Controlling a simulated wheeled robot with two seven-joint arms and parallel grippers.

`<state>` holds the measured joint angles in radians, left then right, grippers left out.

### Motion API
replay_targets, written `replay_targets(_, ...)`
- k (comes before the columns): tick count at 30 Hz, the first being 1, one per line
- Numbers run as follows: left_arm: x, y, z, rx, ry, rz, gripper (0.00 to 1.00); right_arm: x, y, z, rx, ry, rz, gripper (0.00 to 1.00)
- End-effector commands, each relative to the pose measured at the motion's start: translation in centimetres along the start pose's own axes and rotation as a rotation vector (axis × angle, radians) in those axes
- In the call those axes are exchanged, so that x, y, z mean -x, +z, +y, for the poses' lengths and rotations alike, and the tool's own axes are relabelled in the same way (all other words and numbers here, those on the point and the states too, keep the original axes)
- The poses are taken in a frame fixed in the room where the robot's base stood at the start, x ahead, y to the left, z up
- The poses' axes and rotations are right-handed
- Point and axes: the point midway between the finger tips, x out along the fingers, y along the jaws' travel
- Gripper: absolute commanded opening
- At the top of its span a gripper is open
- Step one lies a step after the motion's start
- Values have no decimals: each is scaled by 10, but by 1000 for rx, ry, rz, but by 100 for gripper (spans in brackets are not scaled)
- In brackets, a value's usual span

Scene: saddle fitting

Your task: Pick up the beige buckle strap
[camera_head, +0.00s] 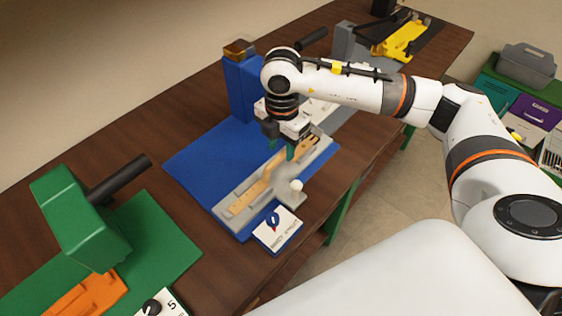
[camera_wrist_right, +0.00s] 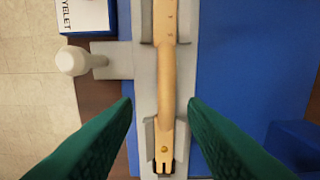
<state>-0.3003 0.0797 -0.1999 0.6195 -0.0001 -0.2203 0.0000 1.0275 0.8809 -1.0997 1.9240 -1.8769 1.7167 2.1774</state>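The beige buckle strap (camera_head: 258,187) lies lengthwise in a grey fixture (camera_head: 320,157) on the blue mat. In the right wrist view the strap (camera_wrist_right: 166,85) runs up the middle of the fixture (camera_wrist_right: 146,70), with a brass-coloured stud and a dark buckle end at the bottom. My right gripper (camera_head: 281,147) is above the fixture. Its green fingers (camera_wrist_right: 160,104) are spread on either side of the strap, with nothing between them that I can see held. Part of the strap is hidden under the gripper in the head view. My left gripper is not in view.
A white knob (camera_head: 296,186) sticks out from the fixture's side near the eyelet card (camera_head: 278,229). A blue press (camera_head: 242,88) stands behind. A green press (camera_head: 80,220) is at left, a yellow tool (camera_head: 400,38) at the far end. Bare brown table lies between stations.

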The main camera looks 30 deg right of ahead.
Motion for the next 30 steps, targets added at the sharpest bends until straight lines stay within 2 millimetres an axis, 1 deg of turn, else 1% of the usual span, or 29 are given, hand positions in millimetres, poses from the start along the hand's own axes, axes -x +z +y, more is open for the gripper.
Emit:
replay_targets(2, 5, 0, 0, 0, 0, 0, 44, -6, -1, -1, -1, 3, 0, 39)
replay_targets(6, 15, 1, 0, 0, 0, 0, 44, -26, -5, -5, 0, 6, -1, 39)
replay_targets(10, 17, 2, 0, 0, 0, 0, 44, -44, -5, -6, 2, 4, -1, 39)
replay_targets(13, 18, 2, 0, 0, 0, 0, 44, -50, -5, -6, 2, 1, -1, 39)
replay_targets(19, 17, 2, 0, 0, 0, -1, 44, -51, -5, -6, 2, 0, -1, 39)
replay_targets(20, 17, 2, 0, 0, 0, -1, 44, -51, -5, -6, 2, 0, -1, 36)
replay_targets(21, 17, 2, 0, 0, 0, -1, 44, -51, -5, -6, 2, 0, -1, 29)
replay_targets(26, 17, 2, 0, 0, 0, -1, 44, -51, -5, -6, 2, 0, -1, 3)
replay_targets(27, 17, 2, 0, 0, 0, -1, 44, -51, -5, -6, 2, 0, -1, 0)
replay_targets(30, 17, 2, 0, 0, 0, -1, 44, -51, -5, -7, 2, -1, -1, 0)
